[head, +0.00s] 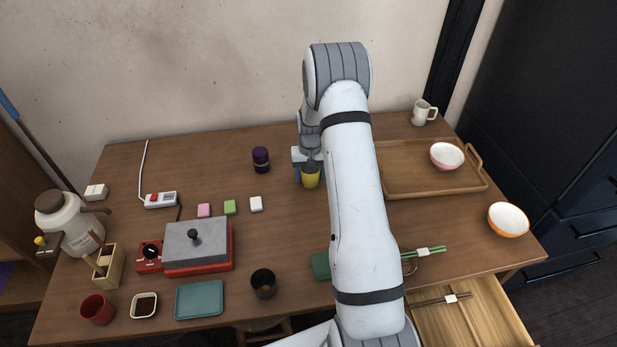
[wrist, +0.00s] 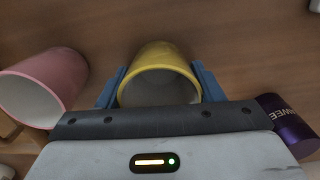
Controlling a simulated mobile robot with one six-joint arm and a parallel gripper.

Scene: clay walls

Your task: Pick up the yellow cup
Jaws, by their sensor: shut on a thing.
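The yellow cup (head: 311,181) is near the middle of the table, toward the back. In the wrist view the yellow cup (wrist: 160,62) sits between the two blue fingers of my gripper (wrist: 160,88), its open mouth toward the camera. My gripper (head: 308,170) is shut on it, one finger on each side. In the head view my arm hides part of the area right of the cup. I cannot tell whether the cup's base touches the table.
A pink cup (wrist: 50,82) and a dark purple jar (wrist: 287,122) stand close on either side in the wrist view. The jar (head: 261,160) is left of my gripper in the head view. A wooden tray (head: 410,182) with a pink bowl (head: 446,156) lies right. An open drawer (head: 480,318) is front right.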

